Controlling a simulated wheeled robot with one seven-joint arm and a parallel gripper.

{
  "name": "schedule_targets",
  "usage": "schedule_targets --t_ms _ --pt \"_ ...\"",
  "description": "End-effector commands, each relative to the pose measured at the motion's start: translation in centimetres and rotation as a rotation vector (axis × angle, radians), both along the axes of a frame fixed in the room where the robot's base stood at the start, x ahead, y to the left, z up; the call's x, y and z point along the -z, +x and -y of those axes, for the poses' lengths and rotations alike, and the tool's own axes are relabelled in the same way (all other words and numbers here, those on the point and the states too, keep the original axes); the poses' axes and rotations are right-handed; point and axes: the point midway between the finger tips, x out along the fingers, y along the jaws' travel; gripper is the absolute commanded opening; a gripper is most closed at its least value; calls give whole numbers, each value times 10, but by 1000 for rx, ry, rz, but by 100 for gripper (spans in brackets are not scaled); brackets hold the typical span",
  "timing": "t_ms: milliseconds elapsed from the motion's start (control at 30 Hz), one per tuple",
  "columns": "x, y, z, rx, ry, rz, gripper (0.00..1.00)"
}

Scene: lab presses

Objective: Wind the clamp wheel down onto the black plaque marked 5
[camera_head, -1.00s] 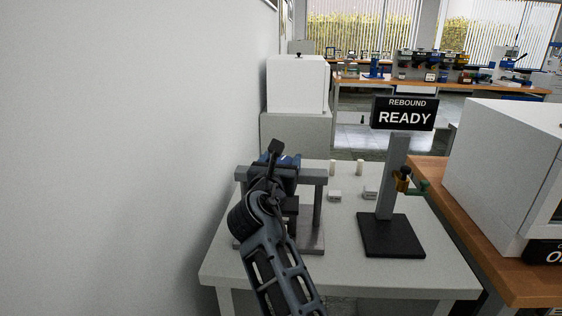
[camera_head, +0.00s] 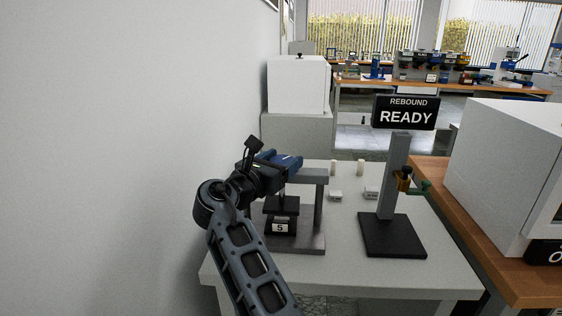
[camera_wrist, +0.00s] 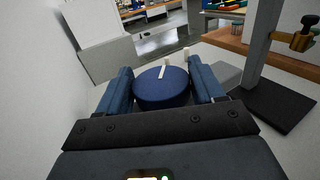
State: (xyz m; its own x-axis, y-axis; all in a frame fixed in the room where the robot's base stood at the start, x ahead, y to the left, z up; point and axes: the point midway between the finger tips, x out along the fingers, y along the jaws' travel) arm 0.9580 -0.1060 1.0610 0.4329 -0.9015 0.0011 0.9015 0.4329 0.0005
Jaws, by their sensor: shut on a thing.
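The clamp wheel (camera_wrist: 150,94) is a dark blue disc with a pale mark on its top, seen in the wrist view. My gripper (camera_head: 285,160) is above the grey clamp frame (camera_head: 318,205) in the head view. In the wrist view its blue fingers (camera_wrist: 165,84) stand on either side of the wheel, shut on it. The wheel itself is mostly hidden by my gripper in the head view. The black plaque (camera_head: 270,227) with a white 5 label is on the frame's base under the clamp. I cannot tell whether the clamp's dark pad touches it.
A sign reading REBOUND READY (camera_head: 404,113) stands on a grey post with a black base (camera_head: 392,238) to the right. Small pale blocks and pegs sit between. A white wall (camera_head: 130,150) is close on the left, and a white cabinet (camera_head: 505,165) is at right.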

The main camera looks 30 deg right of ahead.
Motion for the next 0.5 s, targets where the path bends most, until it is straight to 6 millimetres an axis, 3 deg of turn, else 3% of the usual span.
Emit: schedule_targets --t_ms 167,200,400,500 --pt "2 -1 1 3 3 -4 37" --pt "2 -1 1 2 3 -4 69" --pt "1 0 1 1 2 -2 88" --pt "1 0 1 0 1 -2 88"
